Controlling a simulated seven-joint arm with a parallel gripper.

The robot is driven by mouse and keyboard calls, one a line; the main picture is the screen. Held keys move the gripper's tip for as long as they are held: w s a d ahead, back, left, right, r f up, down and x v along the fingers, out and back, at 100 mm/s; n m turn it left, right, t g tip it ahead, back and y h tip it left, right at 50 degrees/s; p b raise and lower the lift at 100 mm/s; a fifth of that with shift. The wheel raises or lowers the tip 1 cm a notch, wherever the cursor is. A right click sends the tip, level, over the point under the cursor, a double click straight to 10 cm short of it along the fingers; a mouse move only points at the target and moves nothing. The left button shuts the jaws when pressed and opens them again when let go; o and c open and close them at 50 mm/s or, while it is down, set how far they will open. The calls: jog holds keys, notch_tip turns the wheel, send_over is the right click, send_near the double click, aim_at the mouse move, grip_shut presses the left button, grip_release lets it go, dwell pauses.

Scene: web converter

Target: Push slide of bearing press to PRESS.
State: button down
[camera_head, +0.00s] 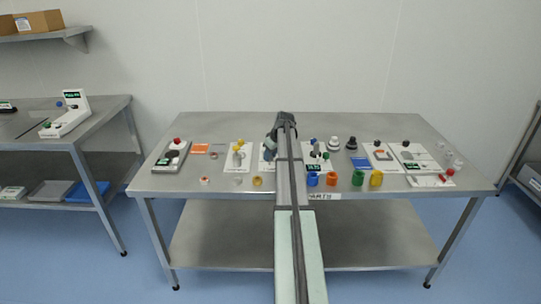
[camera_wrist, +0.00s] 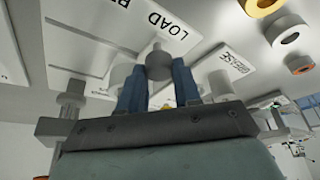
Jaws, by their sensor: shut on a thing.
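The bearing press shows in the wrist view as a white board (camera_wrist: 95,50) with the black word LOAD and part of another word starting with P. A grey round knob (camera_wrist: 158,62) stands at the board between my blue fingers. My gripper (camera_wrist: 159,80) is shut on this knob, with one finger at each side. In the head view my gripper (camera_head: 271,146) is at a white board (camera_head: 264,166) left of the table's middle. My arm covers much of that board, and the slide's exact position is hidden.
The steel table (camera_head: 215,125) carries several other stations. A white board with a grey fixture (camera_head: 238,155) stands just left, and another station (camera_head: 315,158) stands right of my arm. Coloured cups (camera_head: 333,179) line the front. The back strip of the table is clear.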

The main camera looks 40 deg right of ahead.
jog(key=s+d, duration=0.5)
jog(key=shift+s+d, duration=0.35)
jog(key=shift+s, duration=0.05)
jog(key=c, duration=0.8)
grip_release()
jog(key=v, duration=1.3)
jog(key=shift+s+r, duration=0.15)
jog(key=shift+r, duration=0.2)
